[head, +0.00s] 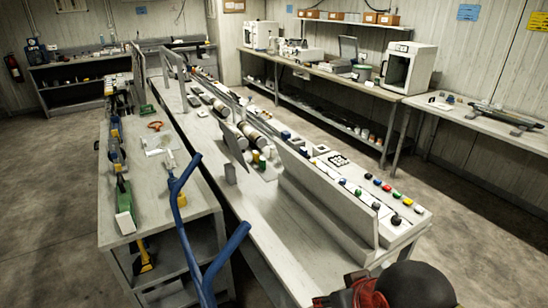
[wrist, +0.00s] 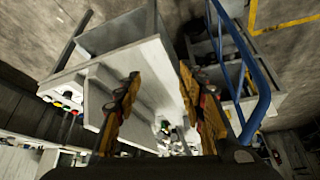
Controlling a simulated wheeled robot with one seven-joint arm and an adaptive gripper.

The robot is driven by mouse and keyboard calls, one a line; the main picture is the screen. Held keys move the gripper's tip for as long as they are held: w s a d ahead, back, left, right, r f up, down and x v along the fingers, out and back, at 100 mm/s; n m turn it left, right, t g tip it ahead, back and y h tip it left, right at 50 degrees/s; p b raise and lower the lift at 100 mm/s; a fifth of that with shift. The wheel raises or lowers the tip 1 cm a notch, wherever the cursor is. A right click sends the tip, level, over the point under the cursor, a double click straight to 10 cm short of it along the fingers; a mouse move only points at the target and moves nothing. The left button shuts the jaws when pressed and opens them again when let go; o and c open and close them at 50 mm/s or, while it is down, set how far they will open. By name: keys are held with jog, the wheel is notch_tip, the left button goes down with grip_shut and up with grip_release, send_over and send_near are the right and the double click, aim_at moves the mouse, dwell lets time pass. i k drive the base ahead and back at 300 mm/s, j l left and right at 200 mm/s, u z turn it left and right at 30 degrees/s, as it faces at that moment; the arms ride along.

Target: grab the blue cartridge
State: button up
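My gripper shows in the wrist view (wrist: 163,105), its two orange fingers wide apart with nothing held between them. The pale bench lies beyond the fingers. In the head view, only red and black parts of my arm show at the bottom edge. I cannot pick out the blue cartridge for certain.
A low grey panel (head: 325,205) stands along the long bench. Blue tubular rails (head: 226,258) rise at the bottom centre. A tool-covered side bench (head: 185,206) is at left. Back-wall benches hold white machines (head: 408,68). Bare concrete floor (head: 475,235) lies at right.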

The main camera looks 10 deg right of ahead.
aim_at(303, 152)
jog(key=z, duration=0.35)
jog(key=l+u, duration=0.1)
jog(key=u, duration=0.3)
jog(key=i+l+u, duration=0.1)
jog(key=u, duration=0.3)
jog(key=l+u, duration=0.2)
jog(key=u, duration=0.25)
jog(key=l+u, duration=0.2)
jog(key=l, duration=0.4)
jog(key=l+u, duration=0.15)
jog(key=l, duration=0.5)
jog(key=k+l+u, duration=0.2)
jog(key=l, duration=0.4)
jog(key=l+u, duration=0.15)
jog(key=l, duration=0.5)
jog(key=i+j, duration=0.2)
jog(key=i, duration=0.25)
